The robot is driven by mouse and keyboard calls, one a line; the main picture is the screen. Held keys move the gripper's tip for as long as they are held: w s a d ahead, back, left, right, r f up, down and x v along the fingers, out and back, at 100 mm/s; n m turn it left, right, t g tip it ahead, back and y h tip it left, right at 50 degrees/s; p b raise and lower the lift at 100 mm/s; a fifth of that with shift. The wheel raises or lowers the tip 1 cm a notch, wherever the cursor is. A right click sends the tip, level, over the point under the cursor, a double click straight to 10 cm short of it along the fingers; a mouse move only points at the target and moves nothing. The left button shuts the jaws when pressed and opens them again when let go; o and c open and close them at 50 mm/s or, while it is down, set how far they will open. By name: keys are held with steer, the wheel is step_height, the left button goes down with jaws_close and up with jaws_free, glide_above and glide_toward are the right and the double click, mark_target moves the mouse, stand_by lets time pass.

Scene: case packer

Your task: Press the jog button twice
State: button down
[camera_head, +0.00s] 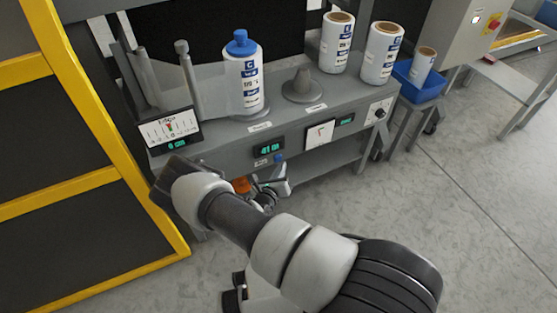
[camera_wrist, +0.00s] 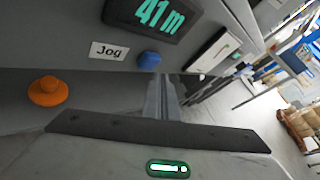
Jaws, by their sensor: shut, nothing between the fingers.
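The jog button is a blue round knob (camera_wrist: 149,59) just right of a white "Jog" label (camera_wrist: 109,51) on the machine's grey front. The button also shows small in the head view (camera_head: 279,158), below the display. My gripper (camera_wrist: 161,80) is shut and empty, its grey fingers ending just below the button in the wrist view. In the head view my gripper (camera_head: 279,182) is below the button, in front of the machine. I cannot tell whether the fingertips touch the button.
An orange knob (camera_wrist: 47,91) sits lower left of the button. A green-lit display (camera_wrist: 152,14) reads "41 m". Above, a bottle with a blue cap (camera_head: 243,75) and two labelled rolls (camera_head: 336,45) (camera_head: 381,55) stand on the machine. A yellow-framed guard (camera_head: 105,180) is at left.

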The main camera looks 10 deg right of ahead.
steer(key=shift+w, duration=0.1)
stand_by(0.7)
steer(key=shift+w+a, duration=0.15)
steer(key=shift+w, duration=0.15)
steer(key=shift+w+a+b, duration=0.1)
steer(key=shift+w+b, duration=0.25)
steer(key=shift+w, duration=0.15)
stand_by(0.9)
steer(key=shift+s+d+p, duration=0.2)
steer(key=shift+s+p, duration=0.35)
steer(key=shift+s, duration=0.35)
steer(key=shift+s+d+p, duration=0.2)
steer(key=shift+s+p, duration=0.25)
steer(key=shift+s, duration=0.35)
steer(key=shift+s+d+p, duration=0.25)
steer(key=shift+s+p, duration=0.15)
steer(key=shift+s, duration=0.4)
steer(key=shift+s+d+p, duration=0.2)
steer(key=shift+s+p, duration=0.25)
steer(key=shift+s, duration=0.35)
